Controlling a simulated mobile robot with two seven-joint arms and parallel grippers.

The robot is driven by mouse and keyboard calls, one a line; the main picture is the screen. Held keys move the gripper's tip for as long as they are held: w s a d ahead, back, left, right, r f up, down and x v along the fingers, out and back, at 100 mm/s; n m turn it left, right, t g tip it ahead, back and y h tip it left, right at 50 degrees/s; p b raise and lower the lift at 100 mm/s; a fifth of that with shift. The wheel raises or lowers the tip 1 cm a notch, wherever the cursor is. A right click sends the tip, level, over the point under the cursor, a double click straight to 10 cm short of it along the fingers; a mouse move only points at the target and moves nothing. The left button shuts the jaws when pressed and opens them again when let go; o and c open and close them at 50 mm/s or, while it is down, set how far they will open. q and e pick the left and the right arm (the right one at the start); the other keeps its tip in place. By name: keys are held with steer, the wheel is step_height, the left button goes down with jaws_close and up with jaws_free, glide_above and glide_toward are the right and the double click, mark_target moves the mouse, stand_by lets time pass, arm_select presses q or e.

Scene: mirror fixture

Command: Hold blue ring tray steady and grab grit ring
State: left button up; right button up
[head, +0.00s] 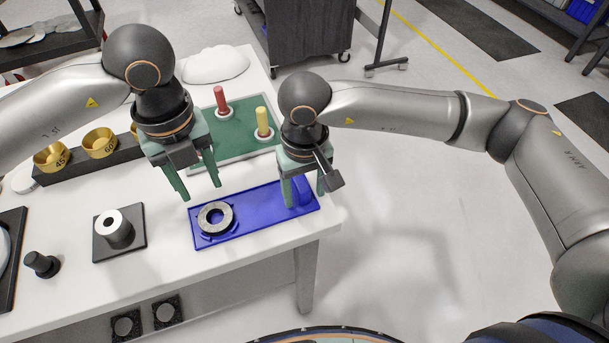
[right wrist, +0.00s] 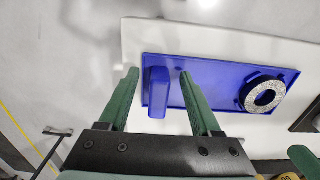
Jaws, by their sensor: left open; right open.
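The blue ring tray (head: 247,226) lies at the table's front right corner; it also shows in the right wrist view (right wrist: 215,73). The grey speckled grit ring (head: 231,216) sits in a raised blue seat at the tray's left end; in the right wrist view the ring (right wrist: 252,97) is at the right. My right gripper (head: 307,200) is open at the tray's right end. Its fingers (right wrist: 158,74) are on either side of the tray's upright blue handle, with gaps visible. My left gripper (head: 202,192) is open and empty, above and behind the ring.
A green board (head: 240,144) with a red peg (head: 221,97) and a yellow peg (head: 263,120) stands behind the tray. Gold cups (head: 100,143) are in a dark rack at left. A dark plate (head: 128,240) with a cylinder is left of the tray.

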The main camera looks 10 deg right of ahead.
steer(key=shift+f, duration=0.25)
jaws_close()
stand_by(0.4)
stand_by(0.7)
